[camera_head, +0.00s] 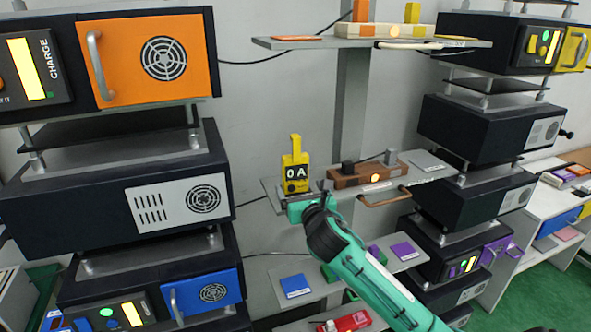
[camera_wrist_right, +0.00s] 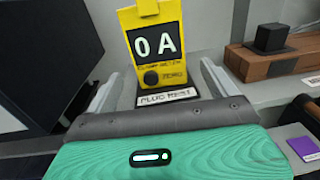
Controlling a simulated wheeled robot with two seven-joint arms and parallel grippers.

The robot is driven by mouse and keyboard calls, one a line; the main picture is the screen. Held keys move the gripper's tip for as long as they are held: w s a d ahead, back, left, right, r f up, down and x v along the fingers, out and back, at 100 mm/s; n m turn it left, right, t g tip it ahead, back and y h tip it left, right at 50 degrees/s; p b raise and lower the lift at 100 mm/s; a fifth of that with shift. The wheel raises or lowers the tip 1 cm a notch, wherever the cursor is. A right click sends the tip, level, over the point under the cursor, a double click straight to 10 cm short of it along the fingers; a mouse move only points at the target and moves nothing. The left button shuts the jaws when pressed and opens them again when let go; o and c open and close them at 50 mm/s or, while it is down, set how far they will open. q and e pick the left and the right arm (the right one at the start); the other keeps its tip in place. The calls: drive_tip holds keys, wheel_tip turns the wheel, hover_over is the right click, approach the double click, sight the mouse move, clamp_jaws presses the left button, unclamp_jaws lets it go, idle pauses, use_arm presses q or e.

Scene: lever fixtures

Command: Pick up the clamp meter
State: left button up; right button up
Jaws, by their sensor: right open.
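The clamp meter (camera_head: 295,172) is a yellow upright device with a black display reading "0 A" and a dark knob. It stands on the middle shelf at a black rest labelled "PLUG REST". It also shows in the right wrist view (camera_wrist_right: 158,50), straight ahead. My right gripper (camera_head: 297,198) is teal and reaches up to the shelf just in front of the meter. In the right wrist view its two grey fingers (camera_wrist_right: 165,90) are spread apart, one to each side of the meter's lower part, with nothing held between them. My left gripper is in neither view.
A brown wooden block (camera_head: 352,180) with a black knob sits right of the meter on the shelf (camera_head: 440,171). Stacked dark units with an orange door (camera_head: 146,57) stand at left, more at right. An upper shelf (camera_head: 340,43) hangs above. Lower shelves hold coloured pieces.

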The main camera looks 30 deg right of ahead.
sight(297, 179)
drive_tip(key=w+p, duration=0.1)
drive_tip(key=w, duration=0.1)
drive_tip(key=w+d+r+p, duration=0.1)
drive_tip(key=w, duration=0.1)
drive_tip(key=shift+p, duration=0.3)
drive_tip(key=shift+w+d, duration=0.15)
drive_tip(key=shift+w, duration=0.15)
drive_tip(key=c, duration=1.2)
